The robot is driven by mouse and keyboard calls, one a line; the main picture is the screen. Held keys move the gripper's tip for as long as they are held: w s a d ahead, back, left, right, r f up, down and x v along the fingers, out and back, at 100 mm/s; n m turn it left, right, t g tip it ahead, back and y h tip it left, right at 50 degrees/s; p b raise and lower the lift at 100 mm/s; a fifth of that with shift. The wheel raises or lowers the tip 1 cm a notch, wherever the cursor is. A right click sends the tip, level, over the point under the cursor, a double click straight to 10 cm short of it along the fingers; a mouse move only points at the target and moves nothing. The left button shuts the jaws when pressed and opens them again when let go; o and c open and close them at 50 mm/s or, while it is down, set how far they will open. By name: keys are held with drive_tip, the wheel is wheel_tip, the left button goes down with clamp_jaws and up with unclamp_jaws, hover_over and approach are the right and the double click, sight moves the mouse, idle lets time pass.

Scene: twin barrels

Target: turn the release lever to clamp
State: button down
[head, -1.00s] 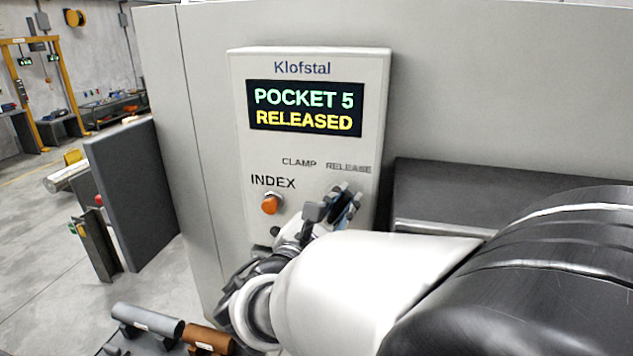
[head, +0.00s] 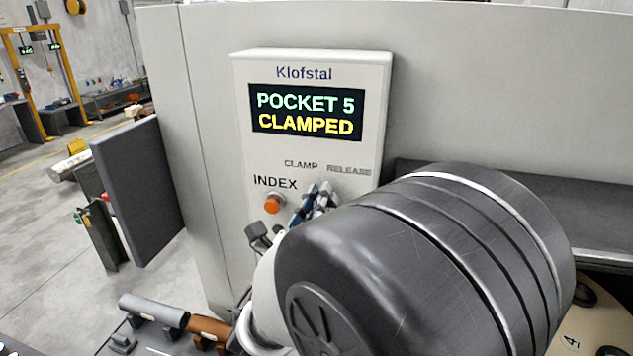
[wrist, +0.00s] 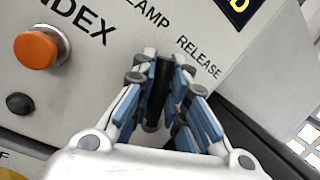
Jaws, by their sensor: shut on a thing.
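The release lever (wrist: 158,95) is a black bar on the front of the Klofstal control panel (head: 240,150). In the wrist view it stands between my two fingers, its upper end below the printed words CLAMP and RELEASE. My gripper (wrist: 164,68) is shut on the lever, with blue-padded fingers on both sides. In the head view my gripper (head: 318,192) shows below those labels, and my arm and fingers largely hide the lever. The panel's display (head: 305,112) reads POCKET 5 CLAMPED.
An orange INDEX button (head: 273,203) sits left of my gripper, with a dark round knob (wrist: 20,103) below it. A dark panel (head: 140,190) stands at the left. Grey (head: 153,311) and brown (head: 209,328) cylinders lie low at the left.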

drive_tip(key=shift+w+a+f+n+t+y+p, duration=0.1)
drive_tip(key=shift+a+f+n+t+y+p, duration=0.15)
drive_tip(key=shift+n, duration=0.6)
drive_tip(key=shift+w+a+f+n+y+p, duration=0.15)
drive_tip(key=shift+n+y+p, duration=0.15)
drive_tip(key=shift+n, duration=0.6)
drive_tip(key=shift+s+a+f+n+t+y+p, duration=0.1)
drive_tip(key=shift+a+n+t+y+p, duration=0.15)
drive_tip(key=shift+n, duration=0.6)
drive_tip(key=c, duration=1.6)
unclamp_jaws()
drive_tip(key=shift+o, duration=0.2)
drive_tip(key=v, duration=1.2)
drive_tip(key=shift+r, duration=0.15)
